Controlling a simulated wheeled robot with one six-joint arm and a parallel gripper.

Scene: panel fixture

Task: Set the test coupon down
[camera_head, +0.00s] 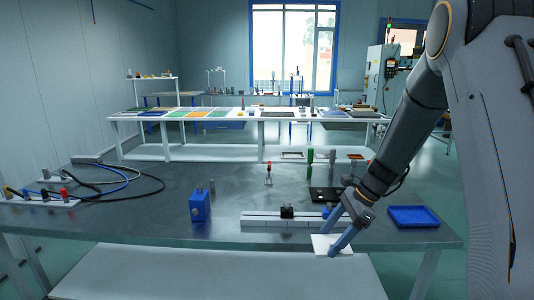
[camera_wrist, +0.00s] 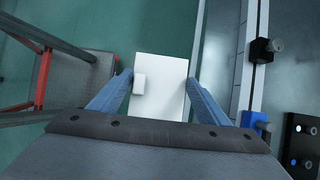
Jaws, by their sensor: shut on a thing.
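The test coupon, a flat white plate (camera_wrist: 165,92), is between the two blue fingers of my gripper (camera_wrist: 160,78) in the wrist view. A small white block (camera_wrist: 139,83) shows on its left part. In the head view my gripper (camera_head: 333,236) is shut on the coupon (camera_head: 322,243) at the front edge of the steel table. The wrist view shows green floor around the coupon, so it hangs in the air just off the table's edge. Part of the coupon is hidden behind a finger in the head view.
A white rail (camera_head: 258,219) with a black clamp (camera_head: 287,212) lies behind my gripper. A blue tray (camera_head: 413,217) is to the right, a blue box (camera_head: 200,206) to the left. A dark block (camera_wrist: 301,145) is beside the rail. Cables (camera_head: 125,180) lie far left.

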